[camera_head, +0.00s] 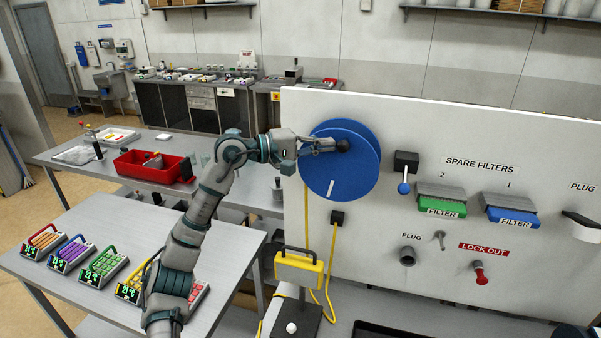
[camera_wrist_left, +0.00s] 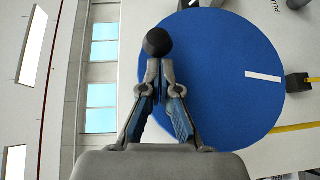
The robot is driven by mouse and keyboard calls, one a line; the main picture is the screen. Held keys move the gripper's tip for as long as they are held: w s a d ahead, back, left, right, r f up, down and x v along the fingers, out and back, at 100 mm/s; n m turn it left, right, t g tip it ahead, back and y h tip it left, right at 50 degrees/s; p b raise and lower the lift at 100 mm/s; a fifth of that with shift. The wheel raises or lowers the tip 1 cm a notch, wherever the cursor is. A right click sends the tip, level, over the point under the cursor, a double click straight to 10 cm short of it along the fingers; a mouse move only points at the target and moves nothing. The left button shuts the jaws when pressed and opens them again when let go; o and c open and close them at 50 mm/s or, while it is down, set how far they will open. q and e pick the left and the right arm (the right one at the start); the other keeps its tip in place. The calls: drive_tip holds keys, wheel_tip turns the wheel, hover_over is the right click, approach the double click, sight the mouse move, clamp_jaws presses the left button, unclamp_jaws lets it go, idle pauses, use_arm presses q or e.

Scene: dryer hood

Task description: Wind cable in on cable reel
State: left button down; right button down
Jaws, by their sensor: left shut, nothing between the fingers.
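The blue cable reel (camera_head: 340,178) is a round disc on the white panel, with a white stripe low on its face. A dark round knob (camera_head: 343,145) sits near its upper edge. My left gripper (camera_head: 328,145) is at the reel's upper part with its fingertips at the knob. In the left wrist view the fingers (camera_wrist_left: 160,68) are shut, and the black knob (camera_wrist_left: 158,42) shows just beyond their tips. Whether they touch it I cannot tell. The yellow cable (camera_head: 331,255) hangs below the reel and loops near the bench. My right gripper is not in view.
The white panel (camera_head: 440,260) carries a black box with a blue-tipped lever (camera_head: 403,188), green (camera_head: 441,208) and blue (camera_head: 511,215) filters and a red lock-out handle (camera_head: 481,275). A grey table (camera_head: 130,225) with coloured meters is at left.

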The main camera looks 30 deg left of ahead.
sight(338, 146)
use_arm(q)
drive_tip(key=d, duration=0.1)
drive_tip(key=d+p, duration=0.1)
drive_tip(key=d, duration=0.1)
drive_tip(key=shift+w+r, duration=0.25)
drive_tip(key=shift+w+d+f, duration=0.1)
drive_tip(key=shift+d, duration=0.45)
drive_tip(key=shift+w+d+f, duration=0.2)
drive_tip(key=shift+d+f, duration=0.05)
drive_tip(key=shift+d, duration=0.05)
drive_tip(key=shift+d+f, duration=0.1)
drive_tip(key=shift+w+d, duration=0.15)
drive_tip(key=shift+d, duration=0.65)
drive_tip(key=shift+a, duration=0.2)
